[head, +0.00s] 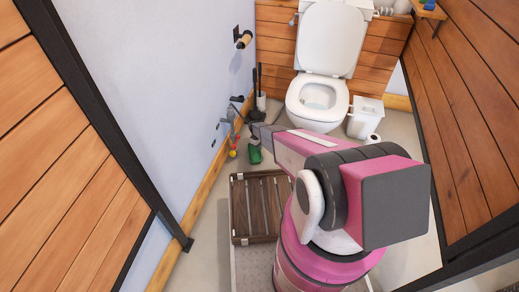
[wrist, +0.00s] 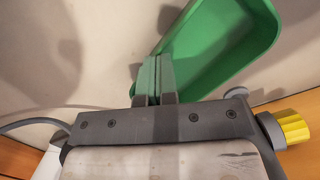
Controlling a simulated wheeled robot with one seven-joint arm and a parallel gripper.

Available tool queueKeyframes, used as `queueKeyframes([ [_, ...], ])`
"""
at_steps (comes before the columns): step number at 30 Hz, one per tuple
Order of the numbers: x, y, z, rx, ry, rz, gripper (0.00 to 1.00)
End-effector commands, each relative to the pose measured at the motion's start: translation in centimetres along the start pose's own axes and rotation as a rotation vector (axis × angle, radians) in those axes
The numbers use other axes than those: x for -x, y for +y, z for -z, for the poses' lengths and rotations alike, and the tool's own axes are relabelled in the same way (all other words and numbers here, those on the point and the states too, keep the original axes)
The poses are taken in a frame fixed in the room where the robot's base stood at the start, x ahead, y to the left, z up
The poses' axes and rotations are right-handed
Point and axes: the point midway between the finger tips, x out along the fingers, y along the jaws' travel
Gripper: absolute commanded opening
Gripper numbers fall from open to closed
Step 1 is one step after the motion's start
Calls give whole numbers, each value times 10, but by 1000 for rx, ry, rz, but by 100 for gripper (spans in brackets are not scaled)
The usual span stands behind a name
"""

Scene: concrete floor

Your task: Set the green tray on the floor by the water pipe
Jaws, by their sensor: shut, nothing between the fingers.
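The green tray (head: 254,155) is on the floor side of the wall edge, close beside the water pipe (head: 231,128) with its yellow end. In the wrist view the tray (wrist: 222,45) shows its hollow inside and raised rim, upper right. My gripper (wrist: 158,75) is shut, its fingers together and overlapping the tray's near left rim in the picture, with nothing between them. I cannot tell whether they touch the rim. A yellow knob (wrist: 292,129) shows at the right of the wrist view. In the head view my gripper (head: 250,136) is small and partly hidden above the tray.
A slatted dark wooden crate (head: 240,208) lies in front of the tray. The toilet (head: 317,100) stands behind, with a brush (head: 261,98) to its left and a white bin (head: 365,117) to its right. The left wall (head: 150,80) is close to the pipe.

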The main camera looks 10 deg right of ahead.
Motion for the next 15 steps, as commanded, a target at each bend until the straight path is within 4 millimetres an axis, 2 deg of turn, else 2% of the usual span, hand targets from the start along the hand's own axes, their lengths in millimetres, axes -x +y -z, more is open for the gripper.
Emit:
queueKeyframes([
  [8, 4, -2, 2, 0, 1, 1, 0],
  [15, 10, -1, 30, 1, 1, 0, 0],
])
